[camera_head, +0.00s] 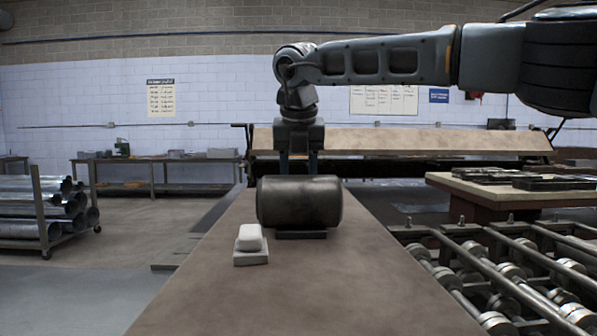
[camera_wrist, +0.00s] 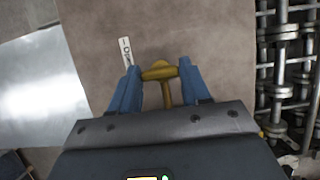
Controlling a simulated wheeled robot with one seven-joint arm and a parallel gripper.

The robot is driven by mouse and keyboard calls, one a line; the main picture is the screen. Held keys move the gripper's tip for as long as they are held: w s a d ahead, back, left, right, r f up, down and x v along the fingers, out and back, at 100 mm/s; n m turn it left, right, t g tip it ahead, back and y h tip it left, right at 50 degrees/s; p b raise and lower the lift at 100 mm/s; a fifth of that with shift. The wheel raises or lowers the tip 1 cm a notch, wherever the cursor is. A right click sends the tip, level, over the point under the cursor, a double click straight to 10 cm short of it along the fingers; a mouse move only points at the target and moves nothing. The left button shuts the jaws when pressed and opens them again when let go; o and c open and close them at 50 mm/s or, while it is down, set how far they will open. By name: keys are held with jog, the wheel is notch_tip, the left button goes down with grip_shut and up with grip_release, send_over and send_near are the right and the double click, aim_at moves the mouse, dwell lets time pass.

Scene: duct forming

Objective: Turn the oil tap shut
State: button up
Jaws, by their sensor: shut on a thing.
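The oil tap (camera_wrist: 158,73) is a brass-yellow T shape, with a crossbar and a stem, in the wrist view. My gripper (camera_wrist: 160,67) has its two blue fingers on either side of the crossbar and is shut on it. In the head view my gripper (camera_head: 298,165) points down behind a dark drum (camera_head: 300,203), which lies on its side on a low stand. The drum hides the fingertips and the tap there.
The brown bench (camera_head: 290,285) is mostly clear around the drum. A rack of metal pipes (camera_head: 45,215) stands far left.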

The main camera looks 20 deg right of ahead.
jog(key=o, duration=1.1)
jog(key=shift+c, duration=0.2)
jog(key=shift+r, duration=0.15)
jog(key=v, duration=0.7)
jog(key=shift+s+r+b, duration=0.2)
jog(key=shift+b, duration=0.15)
jog(key=shift+a, duration=0.1)
